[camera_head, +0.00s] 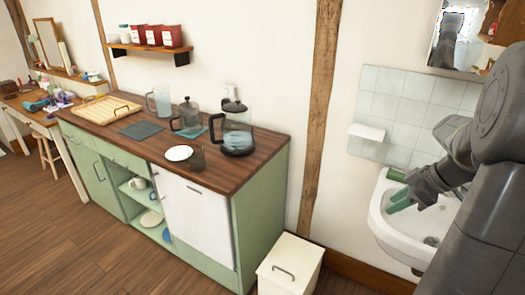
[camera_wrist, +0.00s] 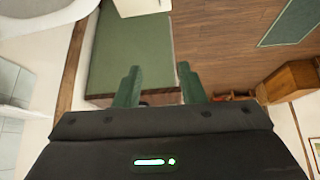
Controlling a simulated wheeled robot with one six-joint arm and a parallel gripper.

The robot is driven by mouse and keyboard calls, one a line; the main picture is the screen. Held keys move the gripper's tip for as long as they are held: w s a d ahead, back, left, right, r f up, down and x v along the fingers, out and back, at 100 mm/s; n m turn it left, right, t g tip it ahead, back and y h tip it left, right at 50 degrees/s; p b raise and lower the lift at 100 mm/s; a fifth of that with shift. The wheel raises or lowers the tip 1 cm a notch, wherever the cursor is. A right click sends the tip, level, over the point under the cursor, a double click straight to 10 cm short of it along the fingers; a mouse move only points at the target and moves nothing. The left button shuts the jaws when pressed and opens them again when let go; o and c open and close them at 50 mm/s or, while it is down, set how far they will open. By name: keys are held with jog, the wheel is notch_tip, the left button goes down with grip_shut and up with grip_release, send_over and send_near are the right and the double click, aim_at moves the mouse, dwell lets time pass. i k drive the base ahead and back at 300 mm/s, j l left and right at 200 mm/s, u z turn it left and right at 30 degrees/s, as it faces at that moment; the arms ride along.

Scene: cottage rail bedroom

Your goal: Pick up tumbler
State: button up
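A small greyish-brown tumbler (camera_head: 197,158) stands upright near the front edge of the wooden counter (camera_head: 225,172), beside a white plate (camera_head: 179,153). My gripper (camera_head: 399,201) is over the washbasin at the right, well away from the tumbler and apart from the counter. In the wrist view, the two green fingers of my gripper (camera_wrist: 160,88) are spread with nothing between them. The tumbler cannot be made out in the wrist view.
A coffee pot (camera_head: 237,130), a French press (camera_head: 187,118) and a glass pitcher (camera_head: 160,100) stand behind the tumbler. A white bin (camera_head: 290,265) stands at the counter's right end. The washbasin (camera_head: 378,213) is under my arm. Wooden floor (camera_head: 90,225) in front is clear.

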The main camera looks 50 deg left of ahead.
aim_at(197, 158)
jog(key=k+j, duration=0.1)
jog(key=j, duration=0.5)
jog(key=k+j, duration=0.1)
jog(key=j, duration=0.45)
jog(key=k+j+u, duration=0.1)
jog(key=j, duration=0.5)
jog(key=k+j, duration=0.1)
jog(key=j, duration=0.5)
jog(key=k+j, duration=0.1)
jog(key=j, duration=0.5)
